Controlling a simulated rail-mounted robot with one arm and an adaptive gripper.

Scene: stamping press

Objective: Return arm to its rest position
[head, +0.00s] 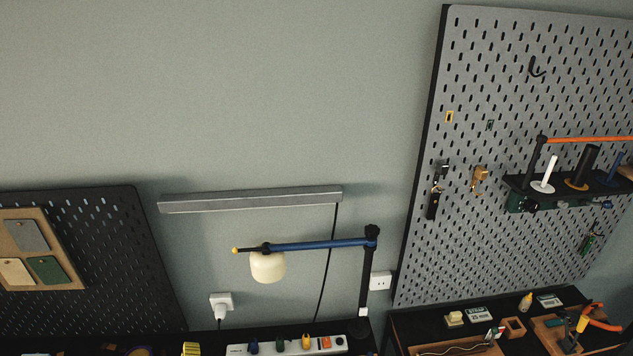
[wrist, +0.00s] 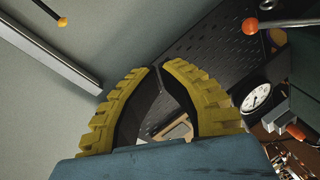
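My gripper (wrist: 156,67) shows in the wrist view, with two yellow ridged fingers rising from a blue body. The fingers curve inward and their tips meet or nearly meet, so it looks shut. Nothing is seen held between them; the pegboard shows through the gap below the tips. My gripper and arm are not in the head view. No separate task object is named.
In the head view, a grey pegboard (head: 500,85) stands right, with a tool shelf (head: 550,197). A blue-armed lamp (head: 310,244) stands below a wall bar (head: 250,200). A round clock (wrist: 257,97) shows in the wrist view. The upper left wall is bare.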

